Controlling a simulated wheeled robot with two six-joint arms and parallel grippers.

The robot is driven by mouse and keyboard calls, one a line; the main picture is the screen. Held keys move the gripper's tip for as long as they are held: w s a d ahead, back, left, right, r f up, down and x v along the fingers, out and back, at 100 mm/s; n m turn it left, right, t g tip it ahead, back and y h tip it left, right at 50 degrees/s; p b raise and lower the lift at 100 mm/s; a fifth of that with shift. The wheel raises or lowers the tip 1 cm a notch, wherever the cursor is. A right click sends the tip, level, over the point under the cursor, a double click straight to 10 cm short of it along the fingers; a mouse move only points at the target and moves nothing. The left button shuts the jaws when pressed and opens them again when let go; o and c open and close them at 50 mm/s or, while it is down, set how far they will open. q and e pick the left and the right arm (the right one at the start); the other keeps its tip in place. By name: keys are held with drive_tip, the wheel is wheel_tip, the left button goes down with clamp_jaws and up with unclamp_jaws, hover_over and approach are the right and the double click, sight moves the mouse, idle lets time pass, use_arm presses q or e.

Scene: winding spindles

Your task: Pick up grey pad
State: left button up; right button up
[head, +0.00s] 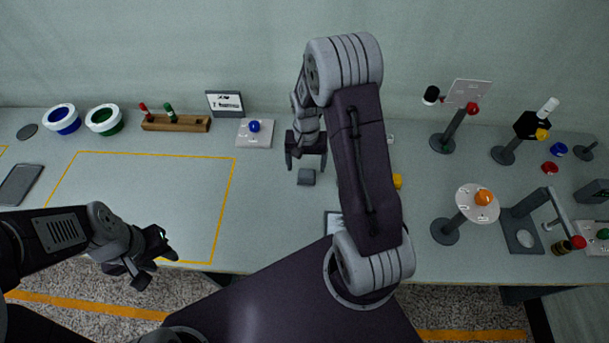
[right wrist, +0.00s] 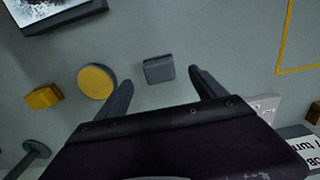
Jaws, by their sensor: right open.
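The grey pad (head: 306,177) is a small dark grey block lying flat on the table, in front of my right gripper. My right gripper (head: 306,164) is open and empty, its two fingers apart on either side just behind the pad. In the right wrist view the pad (right wrist: 158,69) sits beyond and between the open fingertips (right wrist: 160,82), apart from both. My left gripper (head: 156,268) hangs near the table's front edge at the left, away from the pad; its fingers look spread and empty.
In the right wrist view a yellow disc (right wrist: 97,82) and a yellow block (right wrist: 43,97) lie left of the pad. A white plate with a blue knob (head: 254,133) stands behind left. Stands with a round plate (head: 477,203) and tools fill the right side.

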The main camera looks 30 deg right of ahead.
sight(306, 174)
drive_tip(key=shift+w+d+f, duration=0.25)
drive_tip(key=shift+d+f, duration=0.3)
drive_tip(key=shift+f, duration=0.35)
drive_tip(key=f, duration=0.3)
drive_tip(key=a+f, duration=0.1)
drive_tip(key=shift+s+f+p, duration=0.15)
drive_tip(key=shift+s+p, duration=0.1)
drive_tip(key=shift+p, duration=0.1)
drive_tip(key=shift+w+d+f, duration=0.15)
drive_tip(key=shift+d+f, duration=0.05)
drive_tip(key=shift+f, duration=0.15)
drive_tip(key=shift+a+r, duration=0.1)
drive_tip(key=c, duration=1.5)
